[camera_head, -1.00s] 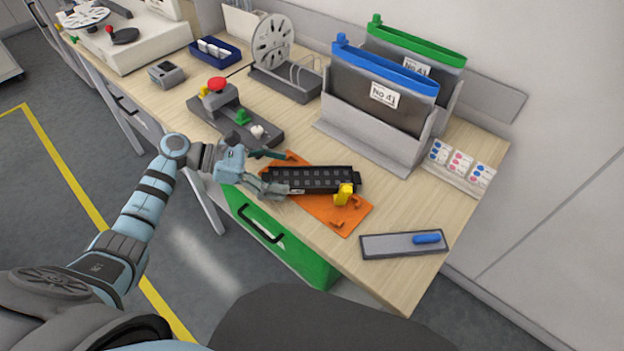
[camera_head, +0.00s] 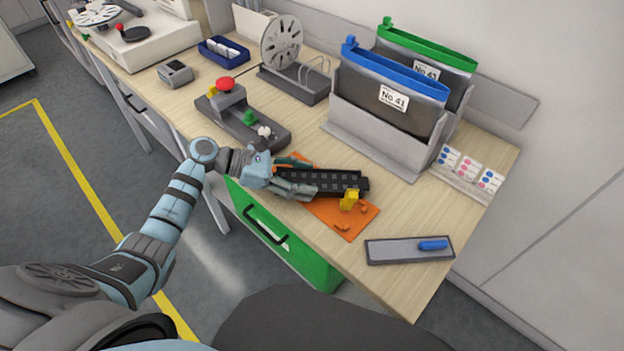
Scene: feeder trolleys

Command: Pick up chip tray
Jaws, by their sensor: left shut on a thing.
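The chip tray (camera_head: 340,181) is a long black tray with rows of small square pockets. It is over an orange fixture plate (camera_head: 352,222) near the table's front edge; I cannot tell whether it is resting or slightly raised. My left gripper (camera_head: 306,182) is shut on the tray's left part, and its fingers hide that end. A yellow clamp (camera_head: 349,200) stands at the tray's front right side. My right gripper is not in view.
A grey tray with a blue tool (camera_head: 433,245) lies at the front right. A grey fixture with a red button (camera_head: 225,83) stands behind left. A rack (camera_head: 375,145) holds blue- and green-topped folders behind. A reel (camera_head: 281,42) stands further back.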

